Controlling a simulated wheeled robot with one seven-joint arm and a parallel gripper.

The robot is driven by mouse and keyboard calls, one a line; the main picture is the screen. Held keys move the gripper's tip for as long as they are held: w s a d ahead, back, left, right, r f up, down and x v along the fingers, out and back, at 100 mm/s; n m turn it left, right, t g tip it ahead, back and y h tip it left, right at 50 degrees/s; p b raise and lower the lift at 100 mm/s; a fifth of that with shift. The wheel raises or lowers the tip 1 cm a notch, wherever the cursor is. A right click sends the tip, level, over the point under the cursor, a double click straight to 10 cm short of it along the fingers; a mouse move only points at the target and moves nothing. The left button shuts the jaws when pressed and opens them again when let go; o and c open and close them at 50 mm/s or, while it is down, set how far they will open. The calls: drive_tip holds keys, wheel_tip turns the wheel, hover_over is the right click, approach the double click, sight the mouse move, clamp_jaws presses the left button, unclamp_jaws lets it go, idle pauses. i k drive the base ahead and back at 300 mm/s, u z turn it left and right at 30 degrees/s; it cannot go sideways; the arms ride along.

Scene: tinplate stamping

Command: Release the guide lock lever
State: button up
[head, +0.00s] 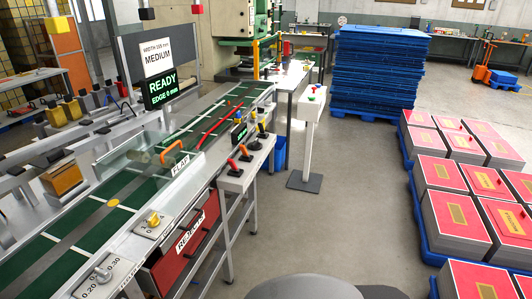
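No label in the head view reads as guide lock, so I cannot tell for sure which lever it is. A row of small levers stands on grey boxes along the right side of the green conveyor (88,228). The nearest is a red-handled lever (233,164). Behind it are another red-topped lever (243,150), a black-topped lever (253,144) and a yellow-topped lever (262,128). Red guide bars (215,128) lie over the conveyor. My gripper is not in view.
A clear flap with an orange handle (174,152) spans the conveyor. A yellow knob (154,218) and a grey knob (102,273) sit on its near edge. A red rejects bin (178,262) is below. A white post (306,140) stands right.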

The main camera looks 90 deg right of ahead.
sight(245, 154)
drive_tip(key=k, duration=0.55)
drive_tip(key=z, duration=3.3)
drive_tip(key=i, duration=1.7)
drive_tip(key=u, duration=3.65)
